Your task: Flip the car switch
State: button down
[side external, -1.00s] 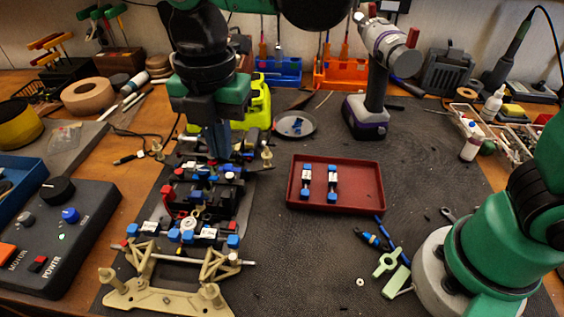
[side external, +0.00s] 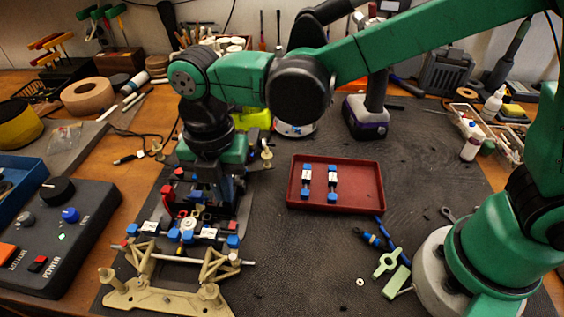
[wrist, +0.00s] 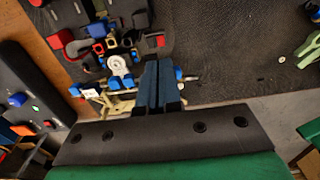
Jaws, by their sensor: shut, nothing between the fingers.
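The RC car chassis (side external: 188,234) lies on the dark mat at left of centre, with its beige front end towards the camera. Black, blue, white and red parts sit on it, including a red part (side external: 168,194) on its left side. The chassis also shows in the wrist view (wrist: 119,68). I cannot tell which part is the car switch. My gripper (side external: 214,192) points down over the middle to rear of the chassis and hides part of it. In the wrist view my gripper (wrist: 158,66) has its two fingers together, empty; contact with the car is unclear.
A control box (side external: 62,232) with a knob, buttons and a red power switch stands left of the car. A red tray (side external: 362,207) with two small parts lies to the right. Loose tools lie near my base. The mat between car and tray is clear.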

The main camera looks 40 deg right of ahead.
aim_at(221, 225)
notch_tip(221, 225, down, 7)
jog(key=shift+r, duration=0.15)
dwell(0.4)
jog(key=shift+d+f+t+y, duration=0.1)
jog(key=shift+f+t+y, duration=0.25)
jog(key=shift+t+y, duration=0.05)
jog(key=shift+w+a+r, duration=0.15)
jog(key=shift+w+a, duration=0.35)
jog(key=shift+a, duration=0.15)
notch_tip(221, 225, up, 14)
jog(key=s+d, duration=0.1)
jog(key=shift+s+d+r+g+h, duration=0.15)
jog(key=shift+s+d+g+h, duration=0.05)
jog(key=shift+d+g+h, duration=0.1)
dwell(0.4)
